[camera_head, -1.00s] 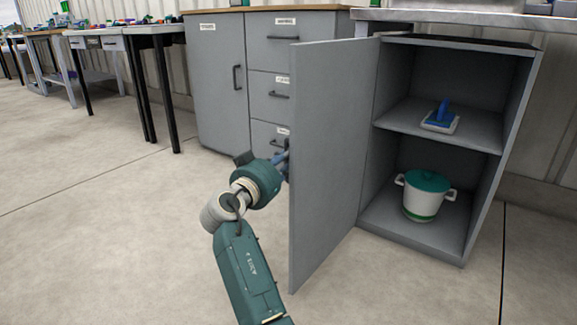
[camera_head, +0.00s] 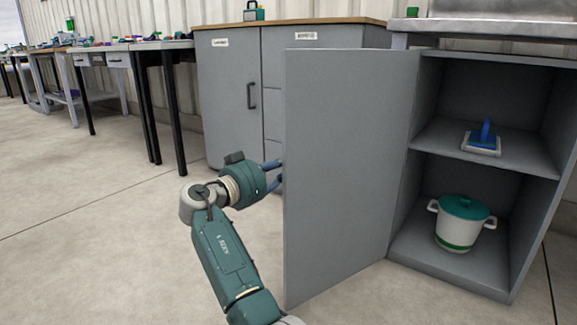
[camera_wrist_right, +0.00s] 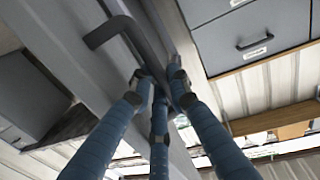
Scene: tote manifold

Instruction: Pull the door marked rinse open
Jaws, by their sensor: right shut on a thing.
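A grey cabinet door (camera_head: 348,165) stands swung far out from its cabinet (camera_head: 430,235), whose inside is exposed. No rinse label can be read on the side of the door facing me. My right gripper (camera_head: 273,175) is at the door's free edge, with its fingertips partly hidden behind the door. In the right wrist view the blue fingers of my right gripper (camera_wrist_right: 162,85) close around the dark bar handle (camera_wrist_right: 135,35) on the door's outer face. My left gripper is not in view.
Inside the cabinet, a blue-handled tool (camera_head: 483,140) sits on the shelf and a white pot with a green lid (camera_head: 462,222) on the bottom. A grey cabinet with drawers (camera_head: 230,100) stands behind the door. Tables (camera_head: 150,45) line the wall at left. The floor at left is clear.

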